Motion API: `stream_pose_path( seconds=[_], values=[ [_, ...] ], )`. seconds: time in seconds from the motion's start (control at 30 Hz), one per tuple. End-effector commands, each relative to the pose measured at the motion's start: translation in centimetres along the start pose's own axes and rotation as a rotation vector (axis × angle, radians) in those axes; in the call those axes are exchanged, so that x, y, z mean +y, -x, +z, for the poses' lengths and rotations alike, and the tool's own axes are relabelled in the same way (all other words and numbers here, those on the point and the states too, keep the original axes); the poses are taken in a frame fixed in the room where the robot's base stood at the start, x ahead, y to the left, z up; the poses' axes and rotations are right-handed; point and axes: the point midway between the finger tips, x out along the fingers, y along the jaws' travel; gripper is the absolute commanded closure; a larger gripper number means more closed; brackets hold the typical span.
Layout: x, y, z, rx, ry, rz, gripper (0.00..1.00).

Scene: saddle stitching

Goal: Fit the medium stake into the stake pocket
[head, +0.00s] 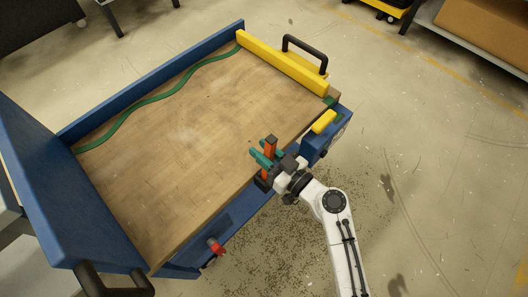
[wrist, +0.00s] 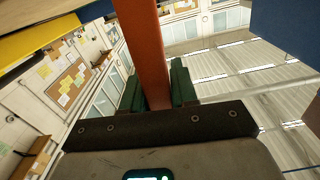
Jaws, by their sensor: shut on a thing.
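The orange stake (head: 268,172) stands roughly upright at the near edge of the cart's wooden deck. My gripper (head: 264,156) has teal fingers and is shut on it, with a dark top end showing above the fingers. In the wrist view the orange stake (wrist: 147,50) runs up between the green fingers (wrist: 158,85). A dark piece (head: 262,184) shows at the stake's foot. I cannot tell whether it is the stake's lower end or the stake pocket, nor whether the stake is seated.
The wooden deck (head: 170,130) is bare except for a wavy green strip (head: 150,99). A yellow bar (head: 282,62) closes the far end, and a blue panel (head: 40,170) rises at left. A yellow block (head: 323,122) and a red part (head: 215,246) sit along the near side.

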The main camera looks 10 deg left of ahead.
Motion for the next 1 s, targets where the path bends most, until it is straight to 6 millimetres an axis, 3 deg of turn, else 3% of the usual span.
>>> stream_pose_path(
  seconds=[0.4, 0.47, 1.0],
  values=[
    [-0.6, 0.0, -6.8, 0.003, 0.0, 0.0, 1.0],
    [-0.4, 1.6, -5.5, 0.001, -0.001, 0.004, 1.0],
    [-0.5, 14.7, -5.4, 0.001, 0.0, 0.003, 1.0]
  ],
)
